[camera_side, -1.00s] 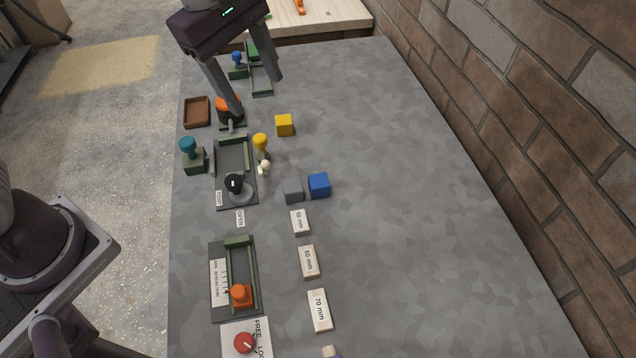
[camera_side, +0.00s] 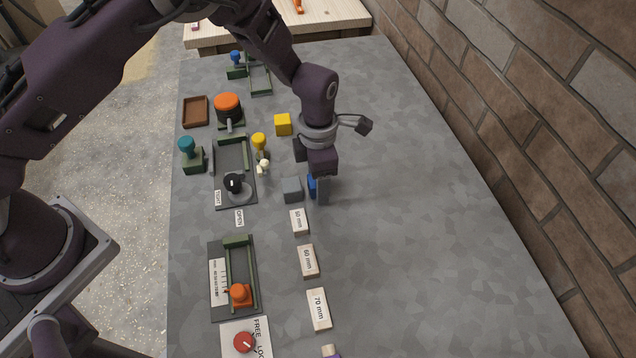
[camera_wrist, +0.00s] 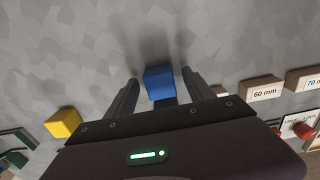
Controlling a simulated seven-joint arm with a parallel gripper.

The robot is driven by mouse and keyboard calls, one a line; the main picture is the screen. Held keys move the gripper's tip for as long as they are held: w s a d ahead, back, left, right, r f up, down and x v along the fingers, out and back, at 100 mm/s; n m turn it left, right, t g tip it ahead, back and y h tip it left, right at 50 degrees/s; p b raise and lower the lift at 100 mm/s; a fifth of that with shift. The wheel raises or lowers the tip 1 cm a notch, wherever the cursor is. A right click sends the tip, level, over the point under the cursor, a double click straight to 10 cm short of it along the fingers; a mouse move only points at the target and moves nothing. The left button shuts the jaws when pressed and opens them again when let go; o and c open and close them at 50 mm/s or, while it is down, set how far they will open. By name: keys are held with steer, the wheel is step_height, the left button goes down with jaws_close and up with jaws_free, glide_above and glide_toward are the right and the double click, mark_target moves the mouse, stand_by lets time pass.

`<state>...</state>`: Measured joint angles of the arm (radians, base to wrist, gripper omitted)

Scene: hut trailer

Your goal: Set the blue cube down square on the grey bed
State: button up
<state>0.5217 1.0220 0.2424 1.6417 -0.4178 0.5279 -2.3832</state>
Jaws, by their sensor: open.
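The blue cube (camera_side: 311,186) is on the table beside a grey cube (camera_side: 292,190); my gripper partly hides it in the side view. In the wrist view the blue cube (camera_wrist: 159,82) shows between the fingers of my gripper (camera_wrist: 160,78). The jaws are open, one finger on each side of the cube, with gaps visible. Several fixtures have dark grey plates; one bed with green rails (camera_side: 231,155) is left of the cubes, and another (camera_side: 238,262) is nearer the camera. I cannot tell which is the grey bed.
A yellow cube (camera_side: 283,125) lies behind. A yellow-topped peg (camera_side: 259,141) and a white figure (camera_side: 263,166) stand left of the gripper. Wooden blocks, including the 60 mm one (camera_side: 308,261), line the near side. The table's right half is clear.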

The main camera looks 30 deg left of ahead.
jaws_close()
step_height(320, 180, up, 10)
steer(key=shift+r, duration=0.1)
steer(key=a+n, duration=0.9)
steer(key=a, duration=0.3)
steer(key=n, duration=0.9)
glide_toward(232, 151)
step_height(232, 151, down, 6)
steer(key=shift+r, duration=0.1)
